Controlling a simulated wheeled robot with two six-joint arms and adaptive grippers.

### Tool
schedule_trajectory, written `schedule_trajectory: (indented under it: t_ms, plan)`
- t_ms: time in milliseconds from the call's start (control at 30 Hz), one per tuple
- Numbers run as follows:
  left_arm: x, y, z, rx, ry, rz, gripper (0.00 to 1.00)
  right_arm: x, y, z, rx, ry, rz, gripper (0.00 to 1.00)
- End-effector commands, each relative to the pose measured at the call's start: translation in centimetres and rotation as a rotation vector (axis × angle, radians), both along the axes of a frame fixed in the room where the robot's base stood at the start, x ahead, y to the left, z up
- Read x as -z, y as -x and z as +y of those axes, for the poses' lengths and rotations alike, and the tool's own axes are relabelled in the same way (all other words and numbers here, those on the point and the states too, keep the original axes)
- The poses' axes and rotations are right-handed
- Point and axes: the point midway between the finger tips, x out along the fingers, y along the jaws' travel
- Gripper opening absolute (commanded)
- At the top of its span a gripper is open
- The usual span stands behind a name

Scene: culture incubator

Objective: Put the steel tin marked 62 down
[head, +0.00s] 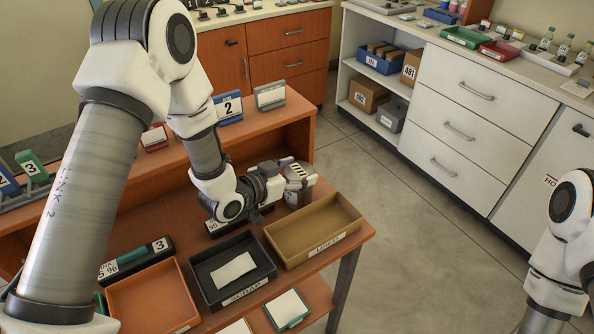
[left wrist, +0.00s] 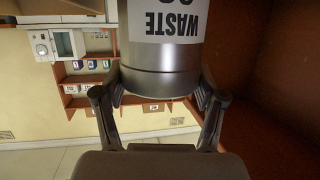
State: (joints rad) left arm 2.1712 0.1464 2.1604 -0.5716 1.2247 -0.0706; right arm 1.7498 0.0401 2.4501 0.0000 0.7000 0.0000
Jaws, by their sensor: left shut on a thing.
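My left gripper (head: 297,182) is over the right end of the orange table, behind the tan tray. It is shut on a grey steel tin (head: 297,198), mostly hidden by the gripper in the head view. In the left wrist view the tin (left wrist: 160,70) sits between the two fingers (left wrist: 160,108), with a white label reading WASTE upside down. The number on it is cut off at the top edge. I cannot tell whether the tin touches the table. My right arm shows at the right edge of the head view, its gripper out of frame.
A tan tray marked USED (head: 349,238), a black tray marked SCRAP (head: 262,276) and an orange tray (head: 180,322) line the table's front. A raised shelf with a sign 2 (head: 229,108) runs behind. A white drawer cabinet (head: 480,125) stands across open floor.

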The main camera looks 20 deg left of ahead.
Motion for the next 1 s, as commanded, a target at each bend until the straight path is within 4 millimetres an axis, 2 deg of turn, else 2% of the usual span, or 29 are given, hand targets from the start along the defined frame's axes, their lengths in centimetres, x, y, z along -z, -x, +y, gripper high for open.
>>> schedule_trajectory:
  t_ms: [133,167,200,233,567,667,767,1000]
  plan:
    - [0.3,0.0,0.0,0.000,0.000,-0.001,0.23,0.3,0.0,0.0,0.000,0.000,0.000,0.42]
    - [0.2,0.0,0.0,0.000,0.001,0.000,0.77,0.2,0.0,0.0,0.000,0.000,0.000,0.42]
    - [0.2,0.0,0.0,0.000,0.001,0.000,0.92,0.2,0.0,0.0,0.000,0.000,0.000,0.42]
    - [0.2,0.0,0.0,0.000,0.001,0.000,0.95,0.2,0.0,0.0,0.000,0.000,0.000,0.42]
    - [0.0,0.0,0.0,0.000,0.001,0.000,0.95,0.0,0.0,0.0,0.000,0.000,0.000,0.42]
    - [-0.4,0.5,0.4,-0.003,0.004,0.002,0.95,-0.4,0.0,0.0,0.000,0.000,0.000,0.42]
    - [-1.1,2.1,1.2,-0.004,0.005,0.003,0.95,-1.1,0.0,0.0,0.000,0.000,0.000,0.42]
    - [-3.2,7.5,4.0,-0.007,0.008,0.005,0.95,-3.9,0.0,0.0,0.000,0.000,0.000,0.42]
